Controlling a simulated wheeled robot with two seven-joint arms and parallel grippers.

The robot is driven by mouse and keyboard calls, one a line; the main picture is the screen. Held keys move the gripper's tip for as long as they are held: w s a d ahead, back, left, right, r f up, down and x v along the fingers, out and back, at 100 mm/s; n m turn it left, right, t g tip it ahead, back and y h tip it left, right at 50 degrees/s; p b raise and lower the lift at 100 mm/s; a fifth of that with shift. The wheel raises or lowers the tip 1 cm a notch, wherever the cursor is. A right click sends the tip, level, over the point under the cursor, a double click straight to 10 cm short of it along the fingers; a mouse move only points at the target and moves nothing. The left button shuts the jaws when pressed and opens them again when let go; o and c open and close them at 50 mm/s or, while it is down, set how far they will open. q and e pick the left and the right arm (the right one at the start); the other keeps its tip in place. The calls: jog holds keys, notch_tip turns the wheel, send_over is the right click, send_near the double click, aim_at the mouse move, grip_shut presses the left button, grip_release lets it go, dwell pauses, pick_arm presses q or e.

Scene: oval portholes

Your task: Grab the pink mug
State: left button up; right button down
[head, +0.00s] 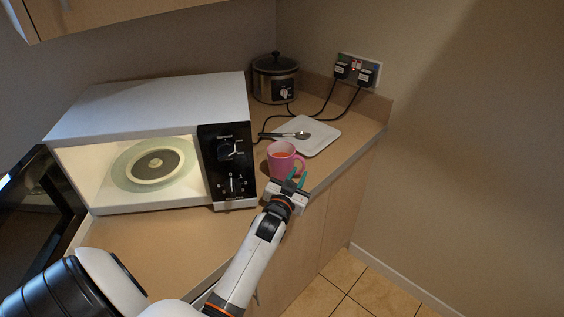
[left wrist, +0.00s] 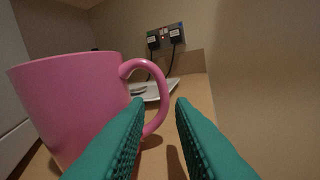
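The pink mug (head: 283,157) stands upright on the counter, right of the microwave, with orange-red contents showing inside. In the left wrist view the mug (left wrist: 72,100) fills the left side, and its handle (left wrist: 160,95) points right. My left gripper (head: 295,178) is at the mug's near right side. In the left wrist view its green fingers (left wrist: 160,115) are apart with a gap between them. The handle is just ahead of the fingers, by the left fingertip; I cannot tell whether they touch. My right gripper is not in view.
The open microwave (head: 150,100) stands close left of the mug. A white plate (head: 318,137) with a dark-handled spoon (head: 290,135) lies behind it. A slow cooker (head: 275,80) and plugged-in sockets (head: 358,71) are at the back. The counter edge is close on the right.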

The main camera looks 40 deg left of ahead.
aim_at(302, 168)
pick_arm(q)
jog(key=x, duration=0.4)
jog(key=shift+w+p, duration=0.1)
jog(key=shift+p, duration=0.2)
jog(key=shift+d+r, duration=0.1)
grip_shut()
jog(key=shift+r, duration=0.2)
